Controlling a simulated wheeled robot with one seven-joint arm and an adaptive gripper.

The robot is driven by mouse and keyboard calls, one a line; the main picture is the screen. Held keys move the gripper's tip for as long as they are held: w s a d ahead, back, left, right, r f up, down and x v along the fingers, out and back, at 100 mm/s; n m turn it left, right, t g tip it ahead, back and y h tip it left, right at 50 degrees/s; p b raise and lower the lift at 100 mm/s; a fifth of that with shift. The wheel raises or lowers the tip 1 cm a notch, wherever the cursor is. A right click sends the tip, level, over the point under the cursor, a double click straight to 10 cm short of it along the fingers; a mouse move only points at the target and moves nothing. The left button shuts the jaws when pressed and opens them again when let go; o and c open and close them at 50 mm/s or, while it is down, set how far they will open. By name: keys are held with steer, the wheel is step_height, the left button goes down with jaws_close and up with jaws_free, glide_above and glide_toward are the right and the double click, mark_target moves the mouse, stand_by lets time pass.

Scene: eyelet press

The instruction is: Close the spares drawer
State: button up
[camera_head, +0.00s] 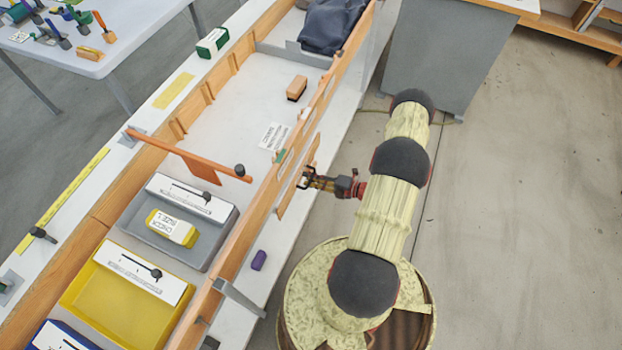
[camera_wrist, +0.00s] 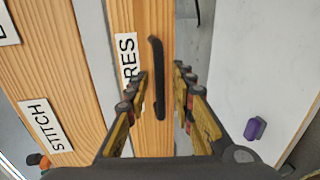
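The spares drawer's wooden front (camera_wrist: 135,20) fills the middle of the wrist view. It carries a white label, partly hidden by a finger, with "RES" readable, and a black bar handle (camera_wrist: 158,75). In the head view the drawer front (camera_head: 298,178) stands out from the bench's wooden side wall, with a pale gap between. My gripper (camera_wrist: 158,80) is open, one finger on each side of the handle in the wrist view; I cannot tell whether it touches. In the head view my gripper (camera_head: 304,180) is right at the drawer front.
A wooden panel labelled STITCH (camera_wrist: 50,110) is left of the drawer. A purple piece (camera_head: 259,260) lies on the pale ledge nearby. Coloured bins, including a yellow one (camera_head: 120,310), sit in the bench at lower left. A grey cabinet (camera_head: 445,60) stands beyond my arm. Floor at right is clear.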

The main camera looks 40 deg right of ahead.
steer(key=shift+c, duration=1.2)
jaws_close()
